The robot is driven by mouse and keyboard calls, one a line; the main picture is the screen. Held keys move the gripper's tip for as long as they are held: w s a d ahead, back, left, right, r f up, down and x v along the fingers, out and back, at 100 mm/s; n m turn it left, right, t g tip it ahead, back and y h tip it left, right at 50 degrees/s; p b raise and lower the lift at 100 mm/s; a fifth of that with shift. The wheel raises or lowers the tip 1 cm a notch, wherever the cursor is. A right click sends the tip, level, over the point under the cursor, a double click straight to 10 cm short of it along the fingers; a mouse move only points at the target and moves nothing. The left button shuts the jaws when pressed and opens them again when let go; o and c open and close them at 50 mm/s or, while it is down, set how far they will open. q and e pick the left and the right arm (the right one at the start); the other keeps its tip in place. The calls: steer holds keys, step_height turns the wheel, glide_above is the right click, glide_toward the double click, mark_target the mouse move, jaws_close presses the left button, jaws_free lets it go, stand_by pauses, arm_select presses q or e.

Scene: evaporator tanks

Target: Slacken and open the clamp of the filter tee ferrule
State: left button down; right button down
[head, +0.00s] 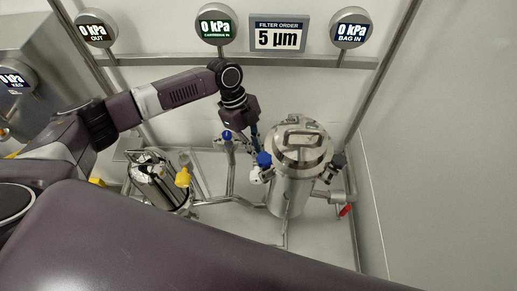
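My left gripper (255,142) reaches down from the left, its fingers just behind and above a blue knob (264,159) on the left side of the steel filter housing (290,186). Whether the fingers touch the knob, and whether they are open or shut, is too small to tell. A small white part (255,176) sits just below the blue knob. The clamp of the filter tee ferrule cannot be picked out clearly among these small fittings.
The housing has a lid with a handle (303,137). A second blue knob (227,136) tops a pipe to the left. A yellow part (183,177) stands by a steel canister (160,184). A red handle (346,210) is at right. Gauges all read 0 kPa; a sign (278,37) reads 5 µm.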

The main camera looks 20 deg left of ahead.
arm_select(q)
steer(key=shift+s+a+m+g+y+b, duration=0.45)
steer(key=shift+a+m+y+b, duration=0.15)
steer(key=shift+m, duration=1.25)
steer(key=shift+s+a+m+g+y+b, duration=0.4)
steer(key=shift+a+m+y+b, duration=0.15)
steer(key=shift+m, duration=1.25)
steer(key=shift+s+a+m+g+y+b, duration=0.5)
steer(key=shift+a+m+y, duration=0.1)
steer(key=shift+m, duration=1.25)
steer(key=c, duration=2.1)
jaws_free()
